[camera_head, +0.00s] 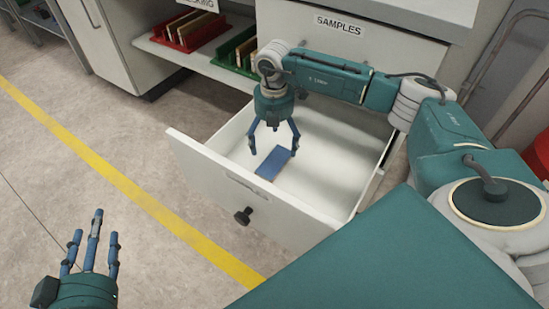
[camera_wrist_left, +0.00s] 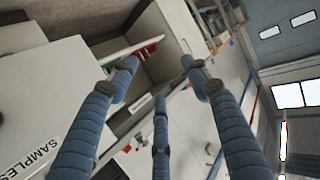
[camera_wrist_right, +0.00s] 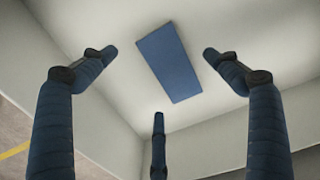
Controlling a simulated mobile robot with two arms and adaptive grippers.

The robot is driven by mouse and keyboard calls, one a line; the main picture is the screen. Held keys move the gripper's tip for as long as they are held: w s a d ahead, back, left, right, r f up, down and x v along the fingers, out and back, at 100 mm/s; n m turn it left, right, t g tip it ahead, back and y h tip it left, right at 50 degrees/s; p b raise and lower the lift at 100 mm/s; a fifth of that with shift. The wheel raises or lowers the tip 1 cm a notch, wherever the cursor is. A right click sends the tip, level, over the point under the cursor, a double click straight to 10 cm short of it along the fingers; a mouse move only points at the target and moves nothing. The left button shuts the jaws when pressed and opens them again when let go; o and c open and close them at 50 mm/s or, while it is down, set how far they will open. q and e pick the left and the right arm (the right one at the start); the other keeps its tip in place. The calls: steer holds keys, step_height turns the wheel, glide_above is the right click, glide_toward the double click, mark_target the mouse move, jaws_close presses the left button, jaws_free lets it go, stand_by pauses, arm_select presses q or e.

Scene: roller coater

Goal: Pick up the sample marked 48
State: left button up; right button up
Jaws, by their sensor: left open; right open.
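A flat blue rectangular sample (camera_head: 273,163) lies on the floor of the open white drawer (camera_head: 325,150). No number can be read on it. In the right wrist view the blue sample (camera_wrist_right: 169,62) lies beyond the fingers, apart from them. In the right wrist view my right gripper (camera_wrist_right: 158,75) is spread and empty. My left gripper (camera_head: 92,240) is open and empty at the lower left, over the floor; it also shows in the left wrist view (camera_wrist_left: 158,80).
The drawer front (camera_head: 245,190) has a dark knob (camera_head: 243,216). A cabinet panel labelled SAMPLES (camera_head: 338,25) is behind it. A red rack (camera_head: 190,32) and a green rack (camera_head: 236,50) hold panels on a shelf. Floor with a yellow line (camera_head: 130,185) is clear at left.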

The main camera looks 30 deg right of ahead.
mark_target(275, 155)
step_height(275, 155, down, 5)
steer(key=shift+r+b, duration=0.2)
steer(key=shift+b, duration=0.65)
steer(key=shift+f, duration=0.2)
arm_select(q)
step_height(275, 155, up, 10)
steer(key=w+d+t+h, duration=0.1)
steer(key=t, duration=0.4)
steer(key=shift+w+d+h, duration=0.2)
steer(key=shift+d+h, duration=0.15)
steer(key=shift+h, duration=0.05)
arm_select(e)
steer(key=c, duration=1.3)
arm_select(q)
steer(key=shift+r, duration=0.1)
